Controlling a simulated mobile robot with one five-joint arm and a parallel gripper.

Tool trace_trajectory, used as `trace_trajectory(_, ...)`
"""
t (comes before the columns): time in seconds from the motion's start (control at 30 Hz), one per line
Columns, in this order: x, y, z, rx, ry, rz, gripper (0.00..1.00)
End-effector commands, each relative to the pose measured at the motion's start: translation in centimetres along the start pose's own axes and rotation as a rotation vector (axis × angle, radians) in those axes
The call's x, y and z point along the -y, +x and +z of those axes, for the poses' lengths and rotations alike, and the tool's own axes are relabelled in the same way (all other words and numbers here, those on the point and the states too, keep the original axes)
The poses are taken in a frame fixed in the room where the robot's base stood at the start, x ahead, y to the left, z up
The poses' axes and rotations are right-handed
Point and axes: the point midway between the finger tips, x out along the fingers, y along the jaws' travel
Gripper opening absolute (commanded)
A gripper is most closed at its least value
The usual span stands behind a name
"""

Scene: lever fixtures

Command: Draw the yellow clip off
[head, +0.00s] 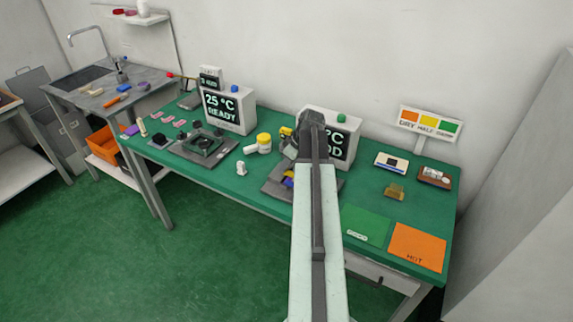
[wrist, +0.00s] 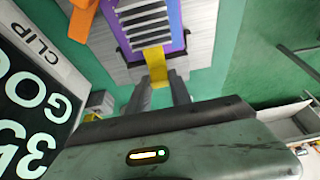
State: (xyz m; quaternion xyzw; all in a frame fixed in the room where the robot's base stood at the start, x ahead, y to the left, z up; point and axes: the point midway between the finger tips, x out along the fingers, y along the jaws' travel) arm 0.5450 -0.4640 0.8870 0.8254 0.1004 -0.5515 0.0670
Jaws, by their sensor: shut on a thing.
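The yellow clip (wrist: 155,62) is a small bent strip in the wrist view, at the near edge of a purple block with a pale finned top (wrist: 150,22). My gripper (wrist: 161,84) is shut on the clip's near end, one dark finger on each side. The clip's far end meets the purple block; I cannot tell whether it is still hooked there. In the head view my arm hides most of this fixture, and its grey base plate (head: 275,190) shows beside the arm.
A display box labelled CLIP (wrist: 38,45) stands close on the left in the wrist view, and an orange part (wrist: 82,18) sits beside the block. In the head view another display (head: 228,110) reads 25 °C READY. Green (head: 365,224) and orange (head: 417,247) mats lie right.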

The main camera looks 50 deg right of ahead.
Motion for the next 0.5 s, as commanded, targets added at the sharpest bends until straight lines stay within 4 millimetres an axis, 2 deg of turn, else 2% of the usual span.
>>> trace_trajectory(0.13,-0.1,0.5,-1.1,0.001,-0.001,0.0,0.0)
trace_trajectory(0.33,-0.2,1.8,-4.3,0.001,-0.001,0.0,0.0)
trace_trajectory(0.5,0.0,2.0,-4.8,-0.001,0.0,0.001,0.0)
